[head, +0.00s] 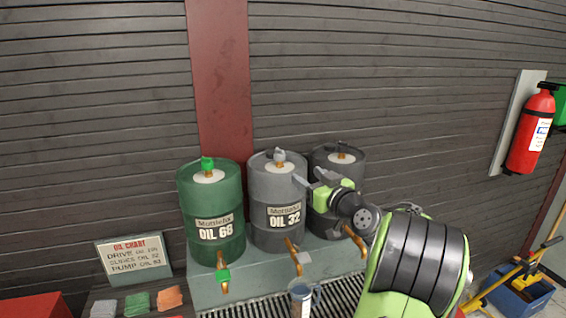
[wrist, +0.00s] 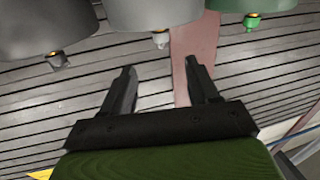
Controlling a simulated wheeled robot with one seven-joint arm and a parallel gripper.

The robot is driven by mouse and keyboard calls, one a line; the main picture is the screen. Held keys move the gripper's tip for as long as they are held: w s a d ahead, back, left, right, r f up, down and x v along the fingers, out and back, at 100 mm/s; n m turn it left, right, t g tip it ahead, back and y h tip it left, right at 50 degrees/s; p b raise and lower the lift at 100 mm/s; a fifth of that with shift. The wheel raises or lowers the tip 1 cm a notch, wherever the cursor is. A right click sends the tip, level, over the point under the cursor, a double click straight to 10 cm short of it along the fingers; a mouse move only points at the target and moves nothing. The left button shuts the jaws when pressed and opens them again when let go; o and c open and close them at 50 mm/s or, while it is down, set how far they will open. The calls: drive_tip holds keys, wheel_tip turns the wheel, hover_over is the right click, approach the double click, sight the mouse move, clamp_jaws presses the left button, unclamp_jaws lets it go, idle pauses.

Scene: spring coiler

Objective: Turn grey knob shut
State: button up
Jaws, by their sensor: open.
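The grey OIL 32 drum (head: 262,215) stands in the middle of three drums. A small grey knob (head: 280,155) sits on a brass fitting on its top. In the wrist view the grey knob (wrist: 160,40) appears just beyond the fingertips, roughly centred between them. My gripper (head: 311,179) is open and empty, to the right of the knob in the head view and apart from it. Both fingers of my gripper (wrist: 160,68) show in the wrist view. A grey tap handle (head: 303,258) is on the brass spout low on this drum.
The green OIL 68 drum (head: 212,212) with a green knob (head: 207,163) stands left. A dark drum (head: 322,215), partly behind my arm, stands right. A blue-grey jug (head: 301,299) is below the middle spout. The ribbed wall (head: 420,80) is close behind.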

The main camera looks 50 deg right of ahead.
sight(284, 157)
drive_tip(key=p+x, duration=0.4)
drive_tip(key=x, duration=1)
drive_tip(key=shift+w+r, duration=0.1)
drive_tip(key=c, duration=1)
drive_tip(key=shift+d+n+y, duration=0.15)
drive_tip(key=shift+n+y, duration=0.25)
drive_tip(key=shift+y, duration=0.2)
drive_tip(key=shift+d+r+n+t+y+p, duration=0.1)
drive_tip(key=shift+n+t+y+p, duration=0.1)
drive_tip(key=shift+n+y, duration=0.3)
drive_tip(key=shift+d+r+n+t+y+p, duration=0.1)
drive_tip(key=shift+n+t+y+p, duration=0.15)
drive_tip(key=shift+y, duration=0.45)
drive_tip(key=y+p, duration=0.1)
drive_tip(key=n+y+p, duration=0.1)
drive_tip(key=p, duration=0.1)
drive_tip(key=shift+r+n, duration=0.25)
drive_tip(key=shift+f+n+y+p, duration=0.3)
drive_tip(key=shift+n+y+p, duration=0.1)
drive_tip(key=shift+y+p, duration=0.4)
